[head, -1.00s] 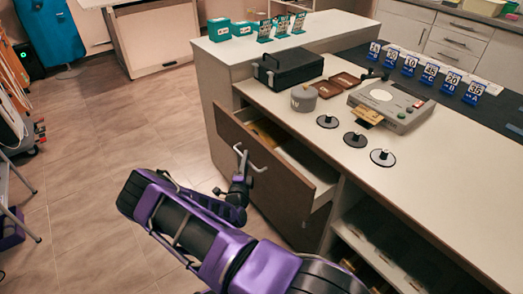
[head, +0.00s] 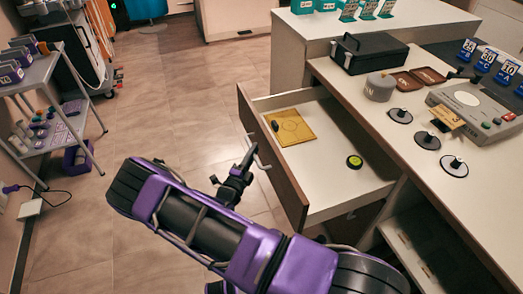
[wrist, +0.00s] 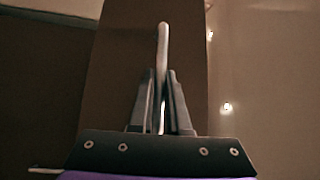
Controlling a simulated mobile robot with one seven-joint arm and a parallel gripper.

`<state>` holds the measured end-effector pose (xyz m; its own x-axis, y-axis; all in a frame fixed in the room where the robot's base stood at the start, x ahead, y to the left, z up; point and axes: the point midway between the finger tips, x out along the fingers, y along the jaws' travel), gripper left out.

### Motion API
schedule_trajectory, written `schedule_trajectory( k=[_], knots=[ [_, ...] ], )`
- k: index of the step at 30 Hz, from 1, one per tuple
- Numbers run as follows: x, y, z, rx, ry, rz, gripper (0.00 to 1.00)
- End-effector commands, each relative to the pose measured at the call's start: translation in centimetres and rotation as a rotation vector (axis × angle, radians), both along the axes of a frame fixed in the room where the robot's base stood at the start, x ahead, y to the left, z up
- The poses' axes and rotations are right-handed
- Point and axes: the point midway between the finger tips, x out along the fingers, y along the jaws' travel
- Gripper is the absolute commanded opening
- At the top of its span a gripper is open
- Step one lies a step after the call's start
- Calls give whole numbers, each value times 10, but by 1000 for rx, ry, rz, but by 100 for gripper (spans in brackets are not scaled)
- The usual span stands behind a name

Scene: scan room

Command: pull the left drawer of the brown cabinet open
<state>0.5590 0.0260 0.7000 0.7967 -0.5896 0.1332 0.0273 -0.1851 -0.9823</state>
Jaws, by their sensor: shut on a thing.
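The left drawer (head: 335,183) of the brown cabinet stands pulled well out, its white inside in plain view. Its brown front (head: 282,178) faces left in the head view. My gripper (head: 246,162) is at the drawer's metal handle (head: 264,164), outside the front. In the wrist view my gripper (wrist: 162,78) has its two fingers close together on either side of the pale handle bar (wrist: 162,45), shut on it. The brown drawer front (wrist: 125,55) shows behind the bar.
In the drawer lie a yellow folder (head: 290,127) with a small dark item on it, and a green-and-black disc (head: 354,161). A black box (head: 369,54) and a grey pot (head: 380,87) stand on the counter. A grey cart (head: 45,75) stands at left. Floor between is clear.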

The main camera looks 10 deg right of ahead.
Motion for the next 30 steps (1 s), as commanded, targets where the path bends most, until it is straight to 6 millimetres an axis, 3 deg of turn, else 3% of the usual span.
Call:
schedule_trajectory(
  k=[12, 13, 18, 30],
  knots=[
    [-1, 3, 0, 1, 1, 0, 0],
    [-1, 3, 0, 1, 1, 0, 17],
    [0, 3, 0, 1, 1, 0, 45],
    [-7, 9, -1, 0, 0, 1, 45]
  ],
)
